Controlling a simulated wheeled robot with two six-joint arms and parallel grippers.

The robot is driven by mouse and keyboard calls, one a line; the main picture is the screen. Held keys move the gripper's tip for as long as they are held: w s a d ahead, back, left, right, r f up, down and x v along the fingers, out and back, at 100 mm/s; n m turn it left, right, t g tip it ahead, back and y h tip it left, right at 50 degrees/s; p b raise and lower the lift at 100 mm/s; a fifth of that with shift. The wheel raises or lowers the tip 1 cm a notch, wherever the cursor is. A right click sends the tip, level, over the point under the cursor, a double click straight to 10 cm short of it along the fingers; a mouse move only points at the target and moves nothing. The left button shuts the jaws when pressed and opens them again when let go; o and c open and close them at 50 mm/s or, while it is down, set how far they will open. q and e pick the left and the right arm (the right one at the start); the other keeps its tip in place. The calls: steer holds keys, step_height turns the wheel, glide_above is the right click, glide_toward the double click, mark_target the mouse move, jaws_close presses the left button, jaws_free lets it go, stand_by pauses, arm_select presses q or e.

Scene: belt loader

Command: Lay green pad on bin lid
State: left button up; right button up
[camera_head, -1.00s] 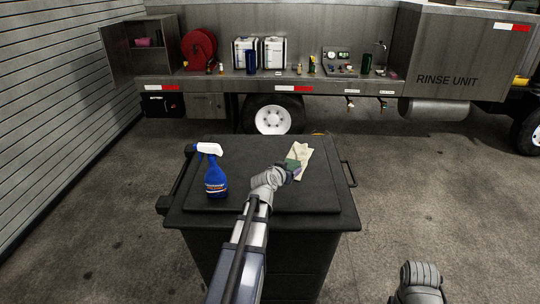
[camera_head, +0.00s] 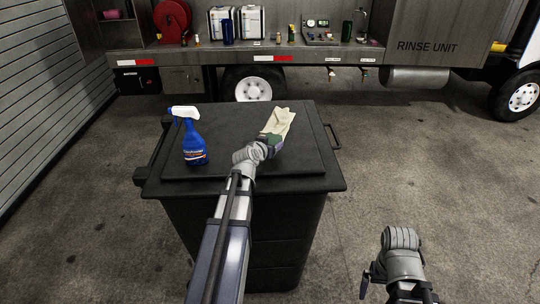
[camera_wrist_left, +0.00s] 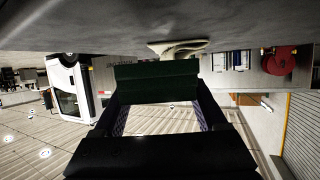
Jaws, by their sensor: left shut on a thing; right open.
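The black bin (camera_head: 245,230) stands in front of me with its lid (camera_head: 225,130) shut. The green pad (camera_head: 273,140) is in my left gripper (camera_head: 270,146), over the right part of the lid. The pad shows as a dark green block (camera_wrist_left: 155,82) between the jaws in the left wrist view. The head view does not show clearly whether it touches the lid. A cream cloth or glove (camera_head: 278,121) lies on the lid just beyond the pad. My right gripper (camera_head: 370,279) is open, low at the right, away from the bin and partly hidden by its wrist.
A blue spray bottle (camera_head: 193,139) with a white head stands on the left part of the lid. A handle (camera_head: 332,136) sticks out at the bin's right side. The rinse unit truck (camera_head: 300,59) stands behind. The floor right of the bin is clear.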

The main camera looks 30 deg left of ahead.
arm_select(q)
steer(key=shift+f+b, duration=1.7)
steer(key=shift+f, duration=0.1)
steer(key=shift+f, duration=0.25)
steer(key=o, duration=1.3)
steer(key=shift+r, duration=0.1)
steer(key=shift+r, duration=0.1)
